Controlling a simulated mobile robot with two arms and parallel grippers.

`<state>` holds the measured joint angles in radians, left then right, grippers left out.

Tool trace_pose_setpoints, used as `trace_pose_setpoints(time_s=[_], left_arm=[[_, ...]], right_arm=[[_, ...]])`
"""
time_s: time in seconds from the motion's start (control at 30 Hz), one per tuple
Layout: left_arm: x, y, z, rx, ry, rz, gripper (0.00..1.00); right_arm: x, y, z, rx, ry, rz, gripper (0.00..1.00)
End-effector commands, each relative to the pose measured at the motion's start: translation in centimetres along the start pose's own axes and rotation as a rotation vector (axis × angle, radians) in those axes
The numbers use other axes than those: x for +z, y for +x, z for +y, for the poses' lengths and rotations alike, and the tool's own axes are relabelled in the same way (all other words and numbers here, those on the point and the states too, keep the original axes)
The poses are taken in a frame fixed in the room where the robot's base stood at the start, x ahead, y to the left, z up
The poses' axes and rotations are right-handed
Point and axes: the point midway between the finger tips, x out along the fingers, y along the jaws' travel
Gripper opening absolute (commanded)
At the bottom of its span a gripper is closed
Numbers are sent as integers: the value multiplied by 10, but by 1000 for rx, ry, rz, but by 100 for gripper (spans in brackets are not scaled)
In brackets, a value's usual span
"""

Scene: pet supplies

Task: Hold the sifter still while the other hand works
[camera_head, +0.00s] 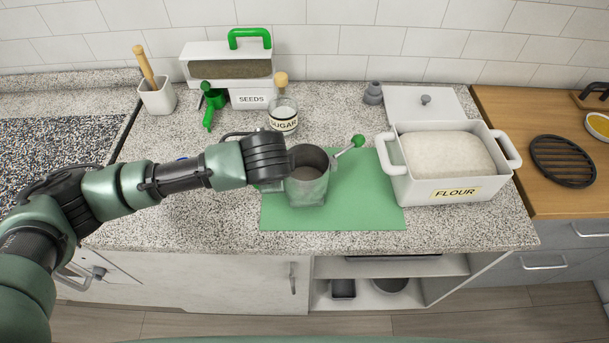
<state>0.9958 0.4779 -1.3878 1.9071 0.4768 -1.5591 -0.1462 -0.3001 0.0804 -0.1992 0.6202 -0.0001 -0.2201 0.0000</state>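The sifter (308,188) is a grey metal cup with an open top, upright on the green mat (375,205). A thin rod with a green knob (357,141) sticks out from it to the upper right. My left gripper (279,184) is at the sifter's left side, where the arm comes in from the left. The dark wrist overlaps the view there, so the fingers are mostly hidden and I cannot tell whether they close on the sifter. My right gripper is not in view.
A white flour bin (455,192) stands right of the mat, its lid (420,103) behind it. A sugar jar (283,117), a green scoop (212,101) and a seeds box (252,98) stand behind. A black trivet (562,160) lies on the wooden counter. The mat's front right is clear.

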Motion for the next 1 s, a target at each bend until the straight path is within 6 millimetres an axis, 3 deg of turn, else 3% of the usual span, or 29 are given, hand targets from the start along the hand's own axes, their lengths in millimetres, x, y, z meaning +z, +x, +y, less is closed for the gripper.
trace_pose_setpoints(time_s=[1.0], left_arm=[[1, 5, 6, 8, 3, -3, 0]], right_arm=[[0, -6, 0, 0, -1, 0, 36]])
